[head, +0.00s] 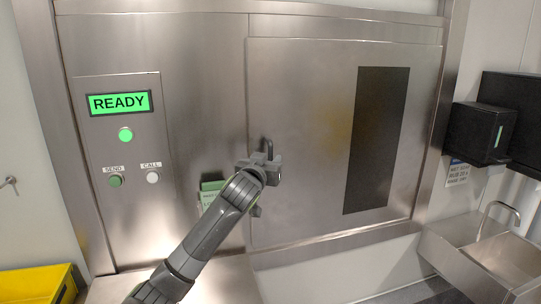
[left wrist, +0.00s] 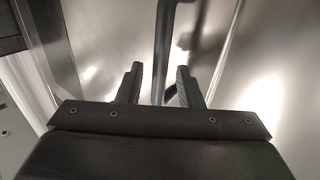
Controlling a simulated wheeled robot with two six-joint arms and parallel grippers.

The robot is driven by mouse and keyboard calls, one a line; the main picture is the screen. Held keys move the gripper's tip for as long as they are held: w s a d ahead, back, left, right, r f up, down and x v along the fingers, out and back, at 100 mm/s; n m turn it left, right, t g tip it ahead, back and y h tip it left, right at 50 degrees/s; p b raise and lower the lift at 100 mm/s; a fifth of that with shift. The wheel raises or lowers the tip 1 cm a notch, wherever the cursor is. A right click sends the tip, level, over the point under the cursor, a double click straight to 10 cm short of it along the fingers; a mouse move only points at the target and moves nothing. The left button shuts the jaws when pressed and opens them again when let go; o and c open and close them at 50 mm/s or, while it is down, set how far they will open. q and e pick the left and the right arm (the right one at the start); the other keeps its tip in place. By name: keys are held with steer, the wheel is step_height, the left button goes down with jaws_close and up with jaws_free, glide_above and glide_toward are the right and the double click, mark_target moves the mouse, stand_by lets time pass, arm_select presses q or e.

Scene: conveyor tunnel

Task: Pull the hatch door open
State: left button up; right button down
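The hatch door (head: 300,100) is a wide brushed-metal panel with a dark vertical window (head: 378,140), and it looks shut in its frame. Its upright bar handle (head: 267,146) is near the door's left edge, partly hidden by my left gripper (head: 271,163). In the left wrist view the dark handle bar (left wrist: 163,40) runs down between the two fingers of my left gripper (left wrist: 160,70). The fingers are apart, with a gap showing on each side of the bar. My right gripper is not in view.
Left of the door is a control panel with a lit green READY sign (head: 119,103) and SEND and CALL buttons. A green card (head: 211,190) is behind my left arm. A sink (head: 490,255) and black boxes (head: 480,133) are at right, a yellow bin (head: 38,284) lower left.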

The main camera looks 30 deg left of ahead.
arm_select(q)
steer(key=shift+x, duration=0.95)
jaws_close()
